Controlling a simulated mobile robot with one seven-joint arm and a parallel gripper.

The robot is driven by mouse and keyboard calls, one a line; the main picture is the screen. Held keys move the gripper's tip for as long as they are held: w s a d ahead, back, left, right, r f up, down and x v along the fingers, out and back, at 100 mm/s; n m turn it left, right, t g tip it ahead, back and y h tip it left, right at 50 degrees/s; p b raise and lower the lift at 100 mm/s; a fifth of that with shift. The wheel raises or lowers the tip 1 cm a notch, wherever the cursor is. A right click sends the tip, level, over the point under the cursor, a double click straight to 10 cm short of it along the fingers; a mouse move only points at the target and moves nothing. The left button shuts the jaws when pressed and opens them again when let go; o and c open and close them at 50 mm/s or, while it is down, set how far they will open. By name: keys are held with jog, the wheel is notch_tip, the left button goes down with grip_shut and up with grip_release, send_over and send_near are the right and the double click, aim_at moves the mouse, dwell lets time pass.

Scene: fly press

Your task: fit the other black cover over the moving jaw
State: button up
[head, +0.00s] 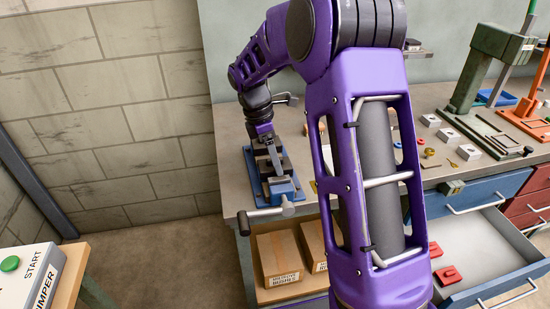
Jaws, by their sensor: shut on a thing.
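A blue vise (276,190) stands on the left end of the grey bench, with a bar handle (264,213) at its front. Dark blocks show at its jaws, but I cannot tell the black covers apart from them at this size. My gripper (271,150) points down at the vise, right over or at its jaws. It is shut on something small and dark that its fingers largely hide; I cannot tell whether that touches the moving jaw. My own purple arm covers the middle of the view.
A green fly press (482,70) and an orange-framed machine (525,112) stand at the right of the bench (232,150). Small pale blocks (448,135) lie before them. An open drawer (487,250) holds red pieces. Cardboard boxes (280,258) sit under the bench.

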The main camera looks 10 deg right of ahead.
jog(key=shift+s+f, duration=0.15)
jog(key=shift+f, duration=0.35)
jog(key=shift+s+f, duration=0.15)
jog(key=shift+f, duration=0.35)
jog(key=o, duration=1.4)
jog(key=shift+w, duration=0.1)
jog(key=shift+c, duration=0.2)
jog(key=p+v, duration=0.2)
jog(key=v, duration=1.7)
jog(key=shift+d+r, duration=0.2)
jog(key=shift+r, duration=0.05)
jog(key=shift+w, duration=0.15)
